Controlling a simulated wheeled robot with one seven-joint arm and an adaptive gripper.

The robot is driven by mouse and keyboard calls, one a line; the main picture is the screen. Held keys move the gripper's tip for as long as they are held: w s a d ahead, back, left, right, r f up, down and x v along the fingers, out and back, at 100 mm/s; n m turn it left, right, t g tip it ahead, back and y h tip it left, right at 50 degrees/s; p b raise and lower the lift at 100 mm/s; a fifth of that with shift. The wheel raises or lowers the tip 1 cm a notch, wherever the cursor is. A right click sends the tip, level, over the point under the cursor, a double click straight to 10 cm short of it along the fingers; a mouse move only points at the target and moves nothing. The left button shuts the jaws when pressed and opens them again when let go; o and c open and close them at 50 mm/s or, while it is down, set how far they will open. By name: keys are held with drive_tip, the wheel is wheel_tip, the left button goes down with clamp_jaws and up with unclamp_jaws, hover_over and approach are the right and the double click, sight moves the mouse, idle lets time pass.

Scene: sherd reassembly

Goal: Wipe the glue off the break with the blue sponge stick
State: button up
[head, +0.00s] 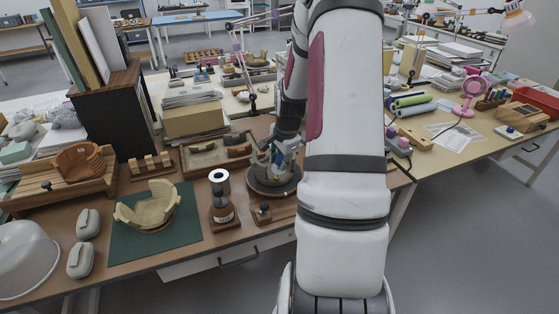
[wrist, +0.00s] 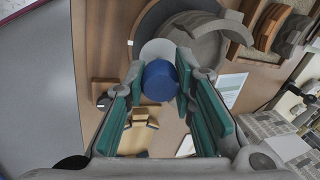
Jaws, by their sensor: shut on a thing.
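The blue sponge stick (wrist: 159,81) shows in the wrist view as a round blue end between my gripper's fingertips (wrist: 160,76). My gripper is shut on it. In the head view my gripper (head: 284,153) is over the round dark turntable (head: 273,190), partly behind my arm. A grey curved vessel (wrist: 197,45) stands on the turntable, beside the sponge in the wrist view. I cannot tell whether the sponge touches it. The break and any glue on it are hidden or too small to make out.
A tan broken bowl (head: 158,207) sits on a green mat (head: 188,226) at left. A dark-and-wood cylinder (head: 221,197) and a small wooden block (head: 263,213) stand close to the turntable. A wooden tray with sherds (head: 190,165) lies behind. The table's front edge is near.

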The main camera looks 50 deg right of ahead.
drive_tip(key=d+p+v, duration=0.1)
drive_tip(key=p+v, duration=0.3)
drive_tip(key=v, duration=0.4)
drive_tip(key=shift+w+a, duration=0.15)
drive_tip(key=shift+a, duration=0.2)
idle(0.7)
drive_tip(key=shift+w+a, duration=0.1)
idle(0.8)
